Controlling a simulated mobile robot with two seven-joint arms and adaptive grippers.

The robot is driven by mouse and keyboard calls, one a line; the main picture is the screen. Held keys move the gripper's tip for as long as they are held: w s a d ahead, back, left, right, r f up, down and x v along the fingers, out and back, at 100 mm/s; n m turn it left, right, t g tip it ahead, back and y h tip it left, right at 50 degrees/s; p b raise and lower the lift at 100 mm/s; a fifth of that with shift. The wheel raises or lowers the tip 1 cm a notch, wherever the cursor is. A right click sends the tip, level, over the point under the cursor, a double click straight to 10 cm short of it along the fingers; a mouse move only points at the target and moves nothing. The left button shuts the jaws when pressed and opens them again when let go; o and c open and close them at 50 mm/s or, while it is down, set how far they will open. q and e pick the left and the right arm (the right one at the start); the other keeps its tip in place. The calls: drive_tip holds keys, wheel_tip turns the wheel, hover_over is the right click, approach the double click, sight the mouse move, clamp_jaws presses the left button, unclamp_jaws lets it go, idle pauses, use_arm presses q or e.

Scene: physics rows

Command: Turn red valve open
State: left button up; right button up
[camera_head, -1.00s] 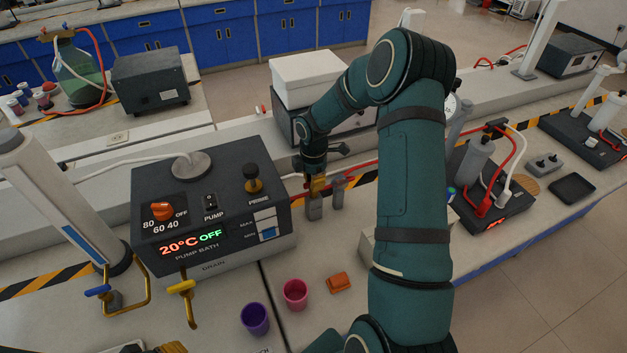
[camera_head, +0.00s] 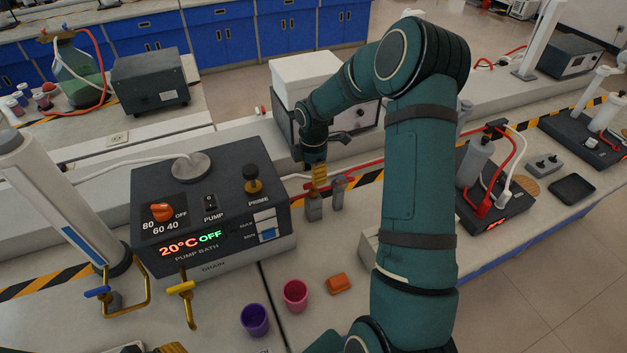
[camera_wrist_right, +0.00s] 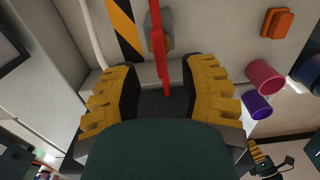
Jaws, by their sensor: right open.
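The red valve handle (camera_head: 343,182) sits on small grey fittings (camera_head: 337,199) to the right of the pump bath. In the right wrist view the red handle (camera_wrist_right: 158,48) is a long bar running from the top edge down between my fingers. My right gripper (camera_head: 318,178) is open at the valve, with its yellow fingers (camera_wrist_right: 162,88) on either side of the bar and gaps showing on both sides. The fingers hide part of the valve in the head view. My left gripper (camera_head: 170,348) shows only as a yellow bit at the bottom edge.
The pump bath (camera_head: 215,215) stands left of the valve, reading 20°C OFF. A purple cup (camera_head: 254,319), a pink cup (camera_head: 295,295) and an orange block (camera_head: 339,284) are in front. A blue-handled tap (camera_head: 97,291) and a yellow tap (camera_head: 182,287) stand at the front left.

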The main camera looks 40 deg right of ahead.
wheel_tip(320, 180, up, 8)
idle(0.8)
